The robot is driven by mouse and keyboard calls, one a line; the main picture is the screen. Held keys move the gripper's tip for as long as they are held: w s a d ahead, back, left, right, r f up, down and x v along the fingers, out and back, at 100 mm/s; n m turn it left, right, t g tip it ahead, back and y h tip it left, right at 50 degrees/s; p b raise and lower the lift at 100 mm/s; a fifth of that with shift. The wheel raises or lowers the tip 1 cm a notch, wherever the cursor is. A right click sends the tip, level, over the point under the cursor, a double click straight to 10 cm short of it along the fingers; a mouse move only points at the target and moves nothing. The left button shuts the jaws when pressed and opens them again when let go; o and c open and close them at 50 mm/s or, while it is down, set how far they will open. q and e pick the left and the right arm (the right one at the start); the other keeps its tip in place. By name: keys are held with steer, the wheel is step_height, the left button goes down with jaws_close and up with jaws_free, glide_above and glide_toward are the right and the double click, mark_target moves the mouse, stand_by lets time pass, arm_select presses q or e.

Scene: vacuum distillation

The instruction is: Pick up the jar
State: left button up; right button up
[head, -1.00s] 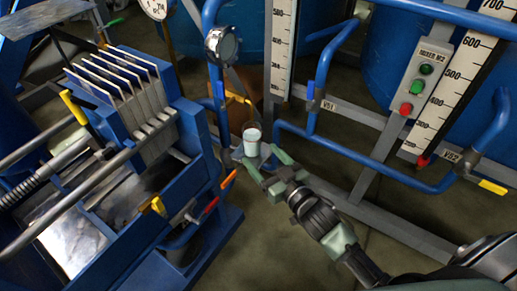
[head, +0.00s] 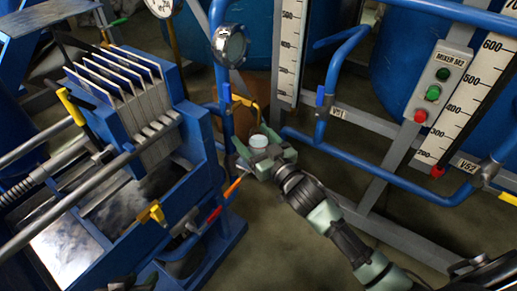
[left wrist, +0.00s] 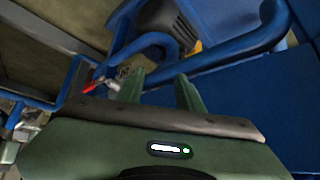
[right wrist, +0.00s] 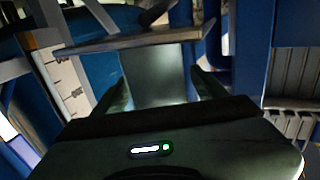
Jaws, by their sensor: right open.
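The jar (head: 259,141) is small, with a pale rim, and stands upright beside the filter press in the head view. My right gripper (head: 262,156) is open, with its fingers at either side of the jar; they hide its lower part. My left gripper (left wrist: 160,90) is open and empty in the left wrist view, facing blue pipes and frame parts.
The blue filter press (head: 150,125) with pale plates fills the left, its orange-tipped handle (head: 232,188) close to my right gripper. Blue pipes (head: 400,177) and a mixer control box (head: 440,82) are at the right.

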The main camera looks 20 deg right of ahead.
jaws_close()
steer(key=shift+r, duration=0.2)
